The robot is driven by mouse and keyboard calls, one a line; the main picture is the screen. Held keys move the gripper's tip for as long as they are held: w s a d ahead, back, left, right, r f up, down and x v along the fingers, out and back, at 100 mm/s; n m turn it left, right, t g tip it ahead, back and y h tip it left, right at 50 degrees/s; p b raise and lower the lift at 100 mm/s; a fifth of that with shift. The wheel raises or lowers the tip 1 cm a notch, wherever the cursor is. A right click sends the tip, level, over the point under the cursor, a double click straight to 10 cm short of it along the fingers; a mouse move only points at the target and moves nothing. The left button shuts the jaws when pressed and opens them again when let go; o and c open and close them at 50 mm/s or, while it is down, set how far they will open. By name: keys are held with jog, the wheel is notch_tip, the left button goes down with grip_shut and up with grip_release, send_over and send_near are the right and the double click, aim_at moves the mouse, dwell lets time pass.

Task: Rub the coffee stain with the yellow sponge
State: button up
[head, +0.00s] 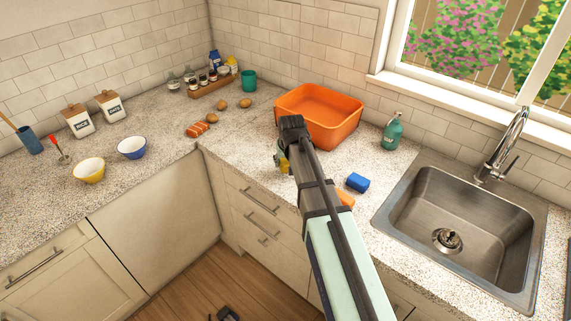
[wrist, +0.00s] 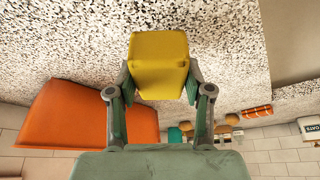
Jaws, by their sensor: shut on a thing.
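The yellow sponge (wrist: 160,62) is between the two fingers of my gripper (wrist: 160,82), which is shut on it. In the head view only a small yellow bit of the sponge (head: 283,164) shows beside my gripper (head: 281,157). My gripper is over the speckled counter (head: 245,150), in front of the orange tub. I cannot tell whether the sponge touches the counter. No coffee stain can be made out in either view; my arm and the sponge hide part of the counter.
An orange tub (head: 322,117) stands just behind my gripper. A blue sponge (head: 358,182) and a partly hidden orange block (head: 346,198) lie to the right, near the sink (head: 420,215). A soap bottle (head: 392,132) stands behind.

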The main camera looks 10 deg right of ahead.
jog(key=shift+r+p, duration=1.15)
jog(key=shift+r, duration=1.2)
